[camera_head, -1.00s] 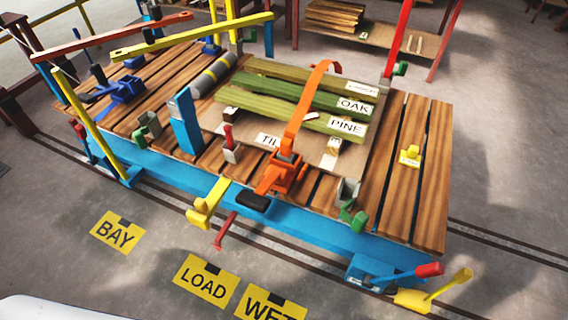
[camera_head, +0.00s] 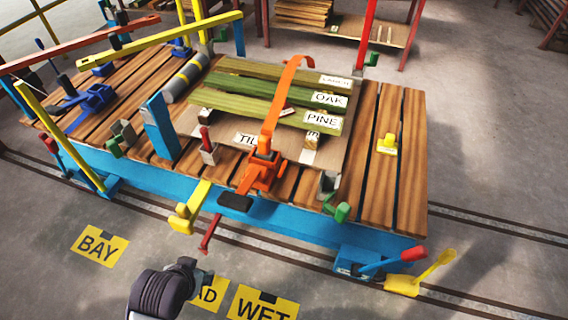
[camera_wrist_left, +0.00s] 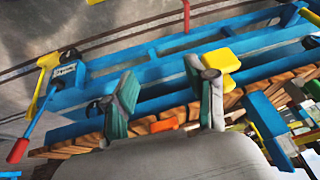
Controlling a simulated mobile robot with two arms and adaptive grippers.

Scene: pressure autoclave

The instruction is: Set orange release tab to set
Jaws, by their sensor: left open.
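An orange ratchet buckle (camera_head: 262,172) sits at the front edge of the slatted cart, with an orange strap (camera_head: 285,95) arching up over the boards. A black-ended handle (camera_head: 235,202) sticks out at its front. I cannot tell which orange part is the release tab. My left gripper (camera_wrist_left: 163,72) is open and empty in the left wrist view, its two green-padded fingers spread over the cart's blue rails. A small orange piece (camera_wrist_left: 164,125) shows low between the fingers, partly hidden by the gripper body. In the head view my left arm is at bottom left, below the cart.
A yellow bracket (camera_head: 190,207) and a red lever (camera_head: 210,235) project from the cart's front. A blue bracket with a red-tipped lever (camera_head: 380,262) and a yellow lever (camera_head: 420,275) stand at front right. Boards lie on the cart.

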